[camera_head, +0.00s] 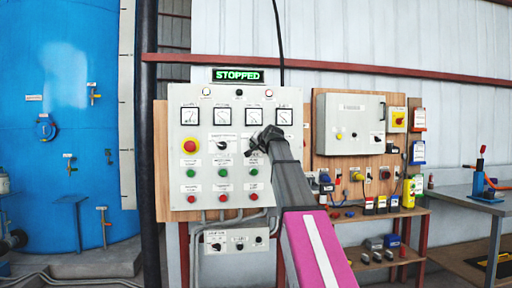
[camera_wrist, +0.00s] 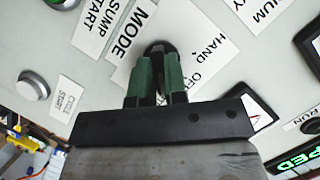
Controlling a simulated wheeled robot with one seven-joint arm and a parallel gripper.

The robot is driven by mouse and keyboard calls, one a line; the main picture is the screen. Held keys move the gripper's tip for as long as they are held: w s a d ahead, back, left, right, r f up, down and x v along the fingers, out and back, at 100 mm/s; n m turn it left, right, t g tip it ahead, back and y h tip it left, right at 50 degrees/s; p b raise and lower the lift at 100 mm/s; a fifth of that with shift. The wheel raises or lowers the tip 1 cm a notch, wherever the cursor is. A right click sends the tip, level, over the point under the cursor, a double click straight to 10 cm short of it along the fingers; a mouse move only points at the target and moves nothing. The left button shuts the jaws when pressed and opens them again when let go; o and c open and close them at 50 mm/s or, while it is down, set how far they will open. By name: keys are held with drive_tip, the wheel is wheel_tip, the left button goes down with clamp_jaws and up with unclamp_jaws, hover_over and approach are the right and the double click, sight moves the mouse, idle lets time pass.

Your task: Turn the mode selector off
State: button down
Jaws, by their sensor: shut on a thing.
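The mode selector (camera_wrist: 158,46) is a dark round knob on the grey panel. In the wrist view the "MODE" label (camera_wrist: 122,42) and the "HAND" and "OFF" markings lie around it. My gripper (camera_wrist: 157,72) has its two green fingers closed on the knob, and they cover much of it. Part of the dial lettering is hidden, and I cannot tell which way the knob points. In the head view my gripper (camera_head: 259,142) reaches the right part of the control panel (camera_head: 236,175), and the arm hides the selector there.
A lit green "STOPPED" sign (camera_head: 238,76) stands above the panel. A red emergency button (camera_head: 190,146), gauges and rows of green and red buttons surround the gripper. A grey cabinet (camera_head: 350,124) is to the right, over a shelf (camera_head: 380,216) of small items. A blue tank (camera_head: 65,120) stands left.

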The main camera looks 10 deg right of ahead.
drive_tip(key=shift+a+n+g+h, duration=0.1)
drive_tip(key=shift+n+g+h, duration=0.05)
drive_tip(key=shift+n+h, duration=1.05)
drive_tip(key=shift+a+n+g+h, duration=0.15)
drive_tip(key=shift+n+h, duration=0.55)
drive_tip(key=shift+n, duration=0.9)
drive_tip(key=shift+d, duration=0.1)
drive_tip(key=c, duration=1.2)
unclamp_jaws()
drive_tip(key=shift+o, duration=0.2)
drive_tip(key=shift+s+r, duration=0.1)
drive_tip(key=v, duration=1)
drive_tip(key=shift+s, duration=0.25)
drive_tip(key=shift+r, duration=0.15)
